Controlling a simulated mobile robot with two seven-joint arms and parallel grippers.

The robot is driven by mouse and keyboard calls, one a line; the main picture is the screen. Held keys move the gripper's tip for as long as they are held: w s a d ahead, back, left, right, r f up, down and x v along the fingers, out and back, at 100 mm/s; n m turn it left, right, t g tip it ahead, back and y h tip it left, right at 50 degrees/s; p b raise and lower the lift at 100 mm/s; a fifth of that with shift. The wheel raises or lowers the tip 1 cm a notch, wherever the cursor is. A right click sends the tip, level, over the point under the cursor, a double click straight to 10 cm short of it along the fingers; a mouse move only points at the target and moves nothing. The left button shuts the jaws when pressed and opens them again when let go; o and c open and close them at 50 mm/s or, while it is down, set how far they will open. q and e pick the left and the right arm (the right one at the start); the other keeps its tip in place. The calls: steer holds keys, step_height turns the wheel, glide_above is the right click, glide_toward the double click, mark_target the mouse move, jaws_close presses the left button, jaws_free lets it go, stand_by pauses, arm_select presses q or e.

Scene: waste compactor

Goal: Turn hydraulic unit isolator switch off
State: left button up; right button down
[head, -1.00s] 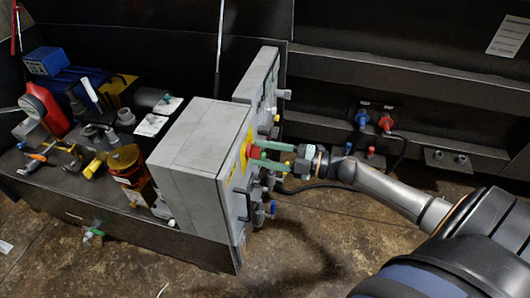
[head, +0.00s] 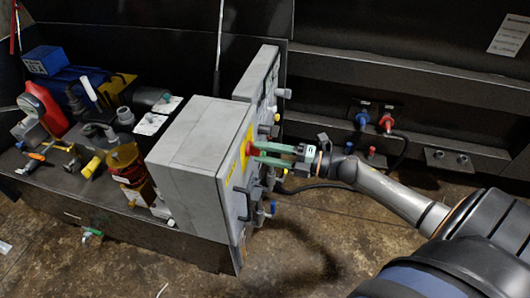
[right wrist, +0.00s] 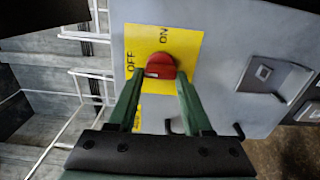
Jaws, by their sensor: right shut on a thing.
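The isolator switch is a red rotary knob (right wrist: 160,65) on a yellow plate (right wrist: 190,45) marked ON at the top and OFF at the left. In the head view the red knob (head: 250,149) is on the right-hand face of a grey cabinet (head: 205,140). My right gripper (head: 258,153) reaches in from the right with its green fingers at the knob. In the right wrist view the fingertips (right wrist: 161,77) are on either side of the knob, shut on it. A small pale mark shows on the knob's lower left. My left gripper is in neither view.
A grey handle (right wrist: 267,72) sits right of the plate on the cabinet face. A blue valve handle (head: 272,208) and other fittings stick out below the gripper. Red and blue connectors (head: 386,121) are on the back wall. Hydraulic parts fill the tank top at left.

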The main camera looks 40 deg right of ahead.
steer(key=shift+c, duration=1.6)
jaws_free()
steer(key=shift+s+d, duration=0.35)
steer(key=shift+s, duration=0.1)
steer(key=p+v, duration=0.1)
steer(key=v, duration=1)
steer(key=shift+d, duration=0.2)
steer(key=shift+s, duration=0.15)
